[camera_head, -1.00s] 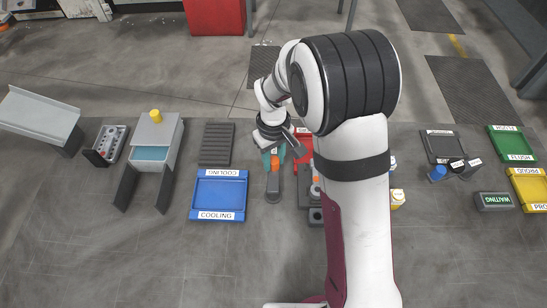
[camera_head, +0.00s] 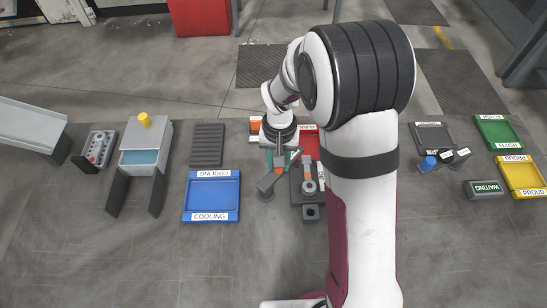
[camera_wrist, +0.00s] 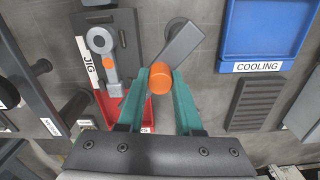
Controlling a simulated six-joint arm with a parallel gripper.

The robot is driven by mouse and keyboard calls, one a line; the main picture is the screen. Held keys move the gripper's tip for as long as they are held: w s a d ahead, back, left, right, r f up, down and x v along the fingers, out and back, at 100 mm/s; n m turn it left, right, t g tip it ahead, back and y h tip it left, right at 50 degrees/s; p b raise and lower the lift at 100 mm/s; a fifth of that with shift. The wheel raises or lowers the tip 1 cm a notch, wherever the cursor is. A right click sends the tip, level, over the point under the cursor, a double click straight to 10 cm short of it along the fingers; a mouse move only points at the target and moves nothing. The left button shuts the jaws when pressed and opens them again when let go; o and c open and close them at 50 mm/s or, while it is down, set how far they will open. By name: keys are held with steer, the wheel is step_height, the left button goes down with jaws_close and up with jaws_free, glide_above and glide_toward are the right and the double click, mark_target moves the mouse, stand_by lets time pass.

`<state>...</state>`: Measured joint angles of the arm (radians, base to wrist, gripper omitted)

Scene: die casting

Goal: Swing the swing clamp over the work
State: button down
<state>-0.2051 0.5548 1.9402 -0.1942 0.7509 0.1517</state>
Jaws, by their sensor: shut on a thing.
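The swing clamp is a grey bar (camera_wrist: 183,43) with an orange knob (camera_wrist: 161,80) at its near end in the wrist view. My gripper (camera_wrist: 160,76) has its two teal fingers closed on either side of the orange knob. In the head view the clamp bar (camera_head: 267,182) lies tilted, its knob end up and to the right, just left of the dark jig (camera_head: 311,213). The jig also shows in the wrist view (camera_wrist: 127,30), carrying a grey ringed part with an orange band (camera_wrist: 109,65). The bar points beside the jig, not across it.
A blue COOLING tray (camera_head: 211,170) and a dark ribbed plate (camera_head: 207,145) lie to the left. A red tray (camera_head: 312,146) is behind the jig, partly hidden by my arm. The floor in front of the clamp is clear.

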steer(key=m, duration=0.1)
steer(key=s+d+m, duration=0.1)
steer(key=m, duration=0.2)
steer(key=shift+s+d+m, duration=0.15)
steer(key=shift+s+m, duration=0.15)
steer(key=shift+s+d+m, duration=0.15)
steer(key=shift+s+m, duration=0.4)
steer(key=shift+m, duration=0.7)
steer(key=shift+s+d+m, duration=0.1)
steer(key=shift+s+m, duration=0.4)
steer(key=shift+m, duration=0.75)
steer(key=shift+s, duration=0.1)
steer(key=c, duration=0.6)
jaws_free()
step_height(320, 180, up, 16)
steer(key=shift+f, duration=0.1)
